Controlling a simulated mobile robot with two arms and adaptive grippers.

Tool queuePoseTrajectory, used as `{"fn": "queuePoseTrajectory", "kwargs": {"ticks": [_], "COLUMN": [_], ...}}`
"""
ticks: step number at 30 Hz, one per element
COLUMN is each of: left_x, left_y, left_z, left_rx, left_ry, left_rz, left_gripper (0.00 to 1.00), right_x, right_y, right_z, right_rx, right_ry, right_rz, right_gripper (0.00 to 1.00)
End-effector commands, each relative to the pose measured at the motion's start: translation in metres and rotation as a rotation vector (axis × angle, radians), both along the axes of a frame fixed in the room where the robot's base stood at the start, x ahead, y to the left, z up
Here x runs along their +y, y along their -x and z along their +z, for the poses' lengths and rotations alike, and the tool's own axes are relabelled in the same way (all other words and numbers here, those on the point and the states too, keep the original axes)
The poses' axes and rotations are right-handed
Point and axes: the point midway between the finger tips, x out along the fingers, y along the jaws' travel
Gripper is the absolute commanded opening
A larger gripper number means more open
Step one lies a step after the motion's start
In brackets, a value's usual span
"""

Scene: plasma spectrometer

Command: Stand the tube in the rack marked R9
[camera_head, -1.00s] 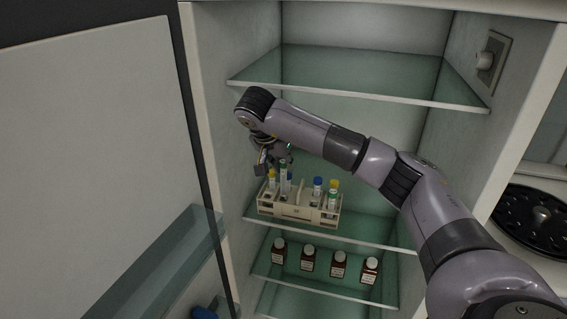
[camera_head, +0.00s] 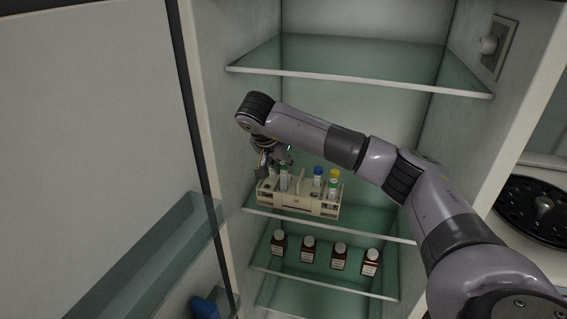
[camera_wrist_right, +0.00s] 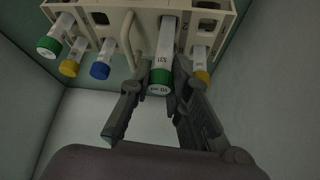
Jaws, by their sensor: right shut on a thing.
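A white-labelled tube (camera_wrist_right: 163,52) with a green cap is between the fingers of my right gripper (camera_wrist_right: 158,70), which is shut on it. In the wrist view, its far end overlaps the beige rack (camera_wrist_right: 145,12); I cannot tell whether it is inside a hole. In the head view, my right gripper (camera_head: 275,165) is low over the left part of the rack (camera_head: 310,210), on a glass shelf. Any R9 marking is too small to read. My left gripper is not in view.
Other tubes stand in the rack: blue-capped (camera_wrist_right: 100,70), yellow-capped (camera_wrist_right: 69,67), green-capped (camera_wrist_right: 49,47), and another yellow-capped (camera_wrist_right: 201,77) close beside my gripper. Several brown bottles (camera_head: 308,248) stand on the shelf below. A glass shelf (camera_head: 350,65) is above.

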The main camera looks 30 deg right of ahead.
Motion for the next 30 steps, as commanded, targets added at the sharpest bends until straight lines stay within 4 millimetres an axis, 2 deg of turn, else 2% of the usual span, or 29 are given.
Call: {"fn": "queuePoseTrajectory", "kwargs": {"ticks": [13,30], "left_x": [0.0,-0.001], "left_y": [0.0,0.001], "left_z": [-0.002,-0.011], "left_rx": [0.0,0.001], "left_ry": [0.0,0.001], "left_rz": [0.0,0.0], "left_gripper": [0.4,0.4], "right_x": [0.0,0.0], "right_y": [0.0,0.001], "right_z": [-0.003,-0.021], "right_rx": [0.0,0.003], "right_ry": [0.0,0.001], "right_rz": [0.0,-0.001], "right_gripper": [0.0,0.0]}}
